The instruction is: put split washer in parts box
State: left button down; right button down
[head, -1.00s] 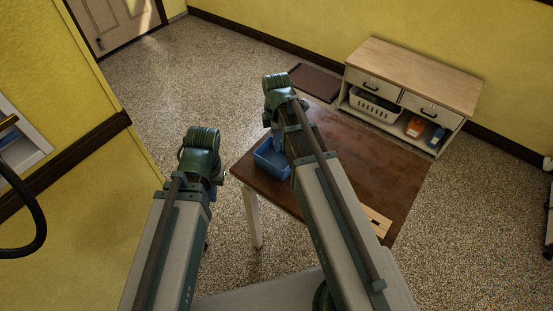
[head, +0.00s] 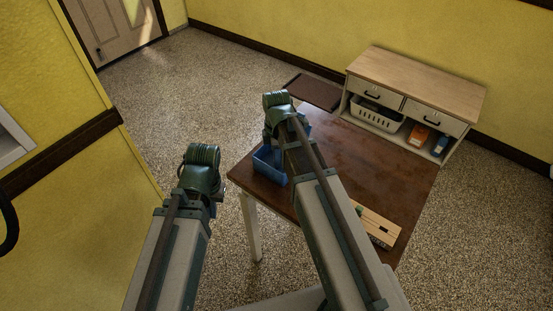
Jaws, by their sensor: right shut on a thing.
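The blue parts box (head: 271,178) stands at the left corner of the brown table, partly covered by my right arm. My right gripper (head: 268,138) is over the far side of the box, mostly hidden behind its own wrist. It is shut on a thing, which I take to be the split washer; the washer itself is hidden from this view. My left gripper (head: 216,196) hangs left of the table's edge, away from the box. Its fingers are too hidden to tell open from shut.
A pale wooden block (head: 377,224) with slots and a small green thing lies on the table (head: 385,165) at the near right. A cabinet (head: 420,78) with a white basket (head: 376,111) stands beyond. The table's middle right is clear.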

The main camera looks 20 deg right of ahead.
jog(key=shift+f, duration=0.15)
jog(key=c, duration=0.7)
grip_release()
jog(key=shift+c, duration=0.2)
notch_tip(320, 180, up, 12)
jog(key=p, duration=1.2)
jog(key=s+a+m+h, duration=0.1)
jog(key=s+a+m, duration=0.9)
jog(key=s+m, duration=0.2)
jog(key=shift+s+a+r+m, duration=0.3)
jog(key=shift+s+m, duration=0.1)
jog(key=shift+s, duration=0.75)
